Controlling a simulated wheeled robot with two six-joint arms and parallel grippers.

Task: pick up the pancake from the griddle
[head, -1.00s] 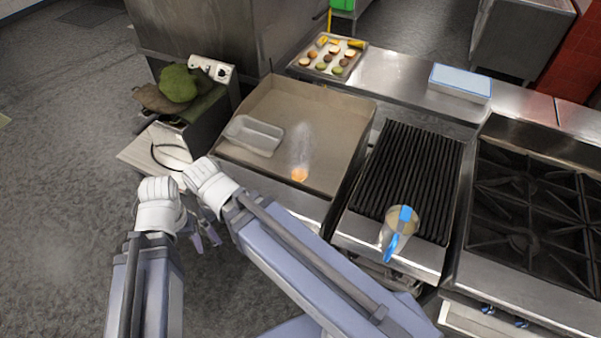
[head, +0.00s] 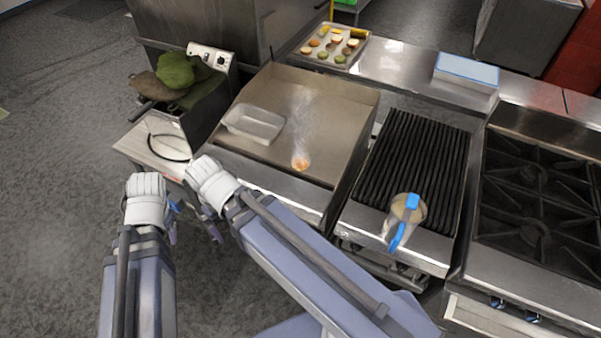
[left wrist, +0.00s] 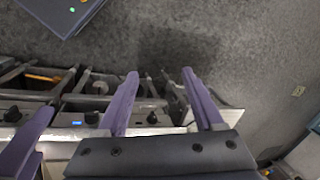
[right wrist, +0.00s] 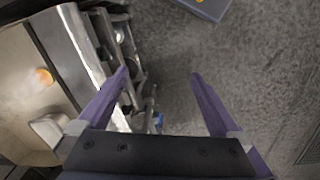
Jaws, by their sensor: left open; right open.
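The pancake (head: 301,164) is a small golden-orange round with steam over it. It lies near the front edge of the griddle (head: 335,110), and also shows at the left of the right wrist view (right wrist: 43,77). My right gripper (head: 210,223) is in front of the griddle, left of the pancake, pointing down over the floor. Its jaws are open and empty in the right wrist view (right wrist: 160,75). My left gripper (head: 173,222) is further left, also over the floor. It is open and empty in the left wrist view (left wrist: 160,76). Neither touches the pancake.
A pale rectangular tray (head: 254,124) sits on the griddle's left part. A ribbed grill (head: 412,165) with a blue-handled jug (head: 407,210) is to the right, then burners (head: 540,200). A food tray (head: 331,46) stands behind. Floor at left is clear.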

